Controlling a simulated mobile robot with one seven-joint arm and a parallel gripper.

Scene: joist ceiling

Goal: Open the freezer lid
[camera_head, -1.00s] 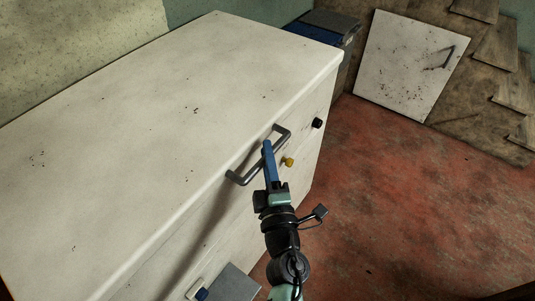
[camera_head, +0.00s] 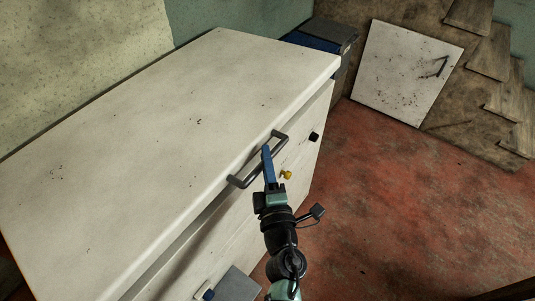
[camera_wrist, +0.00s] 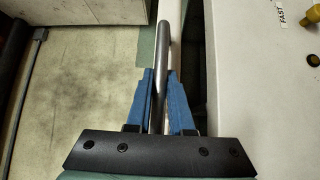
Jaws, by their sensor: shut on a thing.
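The freezer is a large white chest with a worn white lid (camera_head: 150,125) across its top. A dark gap shows under the lid's front edge, so the lid is slightly raised. A grey bar handle (camera_head: 238,182) sits on the lid's front edge. My gripper (camera_head: 267,155) has its blue fingers shut on the handle near its middle. In the wrist view the handle (camera_wrist: 166,45) runs between the blue fingers of my gripper (camera_wrist: 160,90). The dark gap lies right of it, beside the white freezer front (camera_wrist: 255,75).
A yellow knob (camera_head: 286,175) and a black knob (camera_head: 313,137) are on the freezer front. A blue and grey box (camera_head: 325,37) stands behind the freezer. A white panel with a handle (camera_head: 405,75) is at the back right. The red floor (camera_head: 420,200) on the right is clear.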

